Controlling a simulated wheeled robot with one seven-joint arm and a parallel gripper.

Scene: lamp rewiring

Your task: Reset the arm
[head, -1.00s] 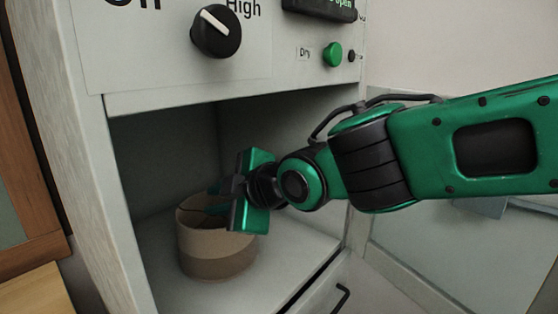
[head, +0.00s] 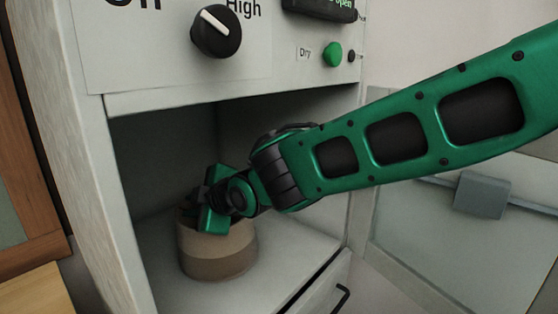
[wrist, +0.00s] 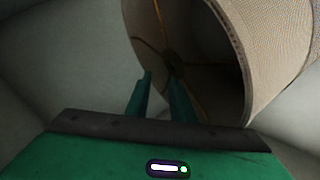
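My gripper (head: 204,203) is inside the open cabinet, at the upper rim of a beige and tan lampshade (head: 222,257). In the wrist view, the gripper's two green fingers (wrist: 160,78) stand apart with a narrow gap and nothing visible between them. Their tips overlap the lampshade's open end in that view. The lampshade also shows in the wrist view (wrist: 275,45), with thin yellowish lines and a dark centre inside it. Contact between fingers and shade cannot be told. In the head view my gripper and wrist hide part of the rim, and the fingertips are hidden.
The cabinet's front panel (head: 150,60) hangs above the compartment, with a black knob (head: 216,31) and a green button (head: 333,54). The compartment floor (head: 290,245) is bare right of the shade. A glass-like door (head: 440,235) stands open at the right.

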